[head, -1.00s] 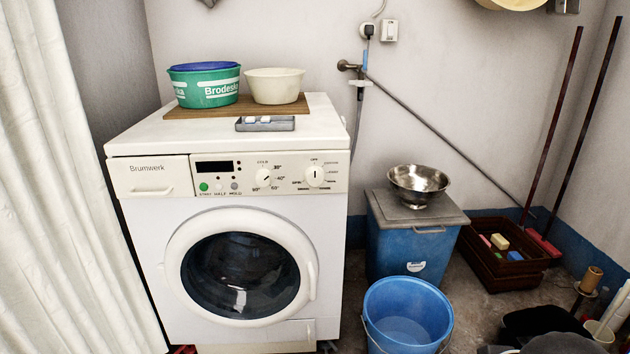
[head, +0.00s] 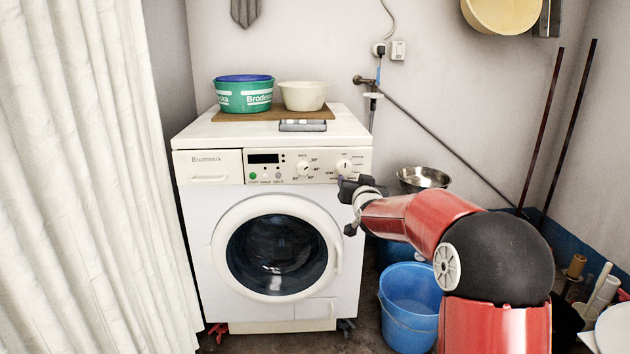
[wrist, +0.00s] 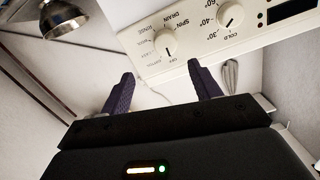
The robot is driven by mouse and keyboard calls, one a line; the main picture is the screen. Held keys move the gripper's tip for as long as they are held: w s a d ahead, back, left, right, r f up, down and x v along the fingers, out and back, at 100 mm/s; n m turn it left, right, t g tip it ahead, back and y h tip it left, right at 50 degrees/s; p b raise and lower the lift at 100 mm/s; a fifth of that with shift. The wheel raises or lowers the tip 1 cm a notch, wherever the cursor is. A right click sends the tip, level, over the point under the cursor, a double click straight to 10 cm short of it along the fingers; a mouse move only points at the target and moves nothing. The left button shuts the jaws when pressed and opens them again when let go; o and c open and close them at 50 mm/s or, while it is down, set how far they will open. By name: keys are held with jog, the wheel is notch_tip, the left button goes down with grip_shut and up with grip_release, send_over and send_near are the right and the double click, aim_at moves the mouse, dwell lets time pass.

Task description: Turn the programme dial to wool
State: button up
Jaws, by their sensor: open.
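The white washing machine (head: 195,215) has a control panel along its top front. The programme dial (head: 344,167) is the right-hand round knob; in the wrist view (wrist: 165,42) it appears upside down, with labels such as spin, drain and off around it. Its dark pointer mark is toward off. The wool label is too small to read. My gripper (head: 343,207) is in front of the machine's right side, just below the dial. In the wrist view my gripper (wrist: 161,74) is open and empty, its two dark fingers apart and short of the dial.
A temperature dial (head: 305,168) sits left of the programme dial. Tubs (head: 245,97) stand on a board on top. A blue bucket (head: 408,300) and a metal bowl (head: 423,178) are at the right, partly behind my arm. A white curtain (head: 85,180) hangs at the left.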

aim_at(345, 170)
jog(key=shift+t, duration=0.5)
jog(key=w, duration=0.3)
jog(key=w+a+p, duration=0.1)
jog(key=w, duration=0.2)
jog(key=w+p, duration=0.1)
jog(key=w, duration=0.2)
jog(key=shift+w+a+f, duration=0.2)
jog(key=shift+w+f, duration=0.05)
jog(key=shift+f, duration=0.15)
jog(key=shift+c, duration=0.4)
jog(key=c, duration=0.9)
jog(key=shift+m, duration=0.3)
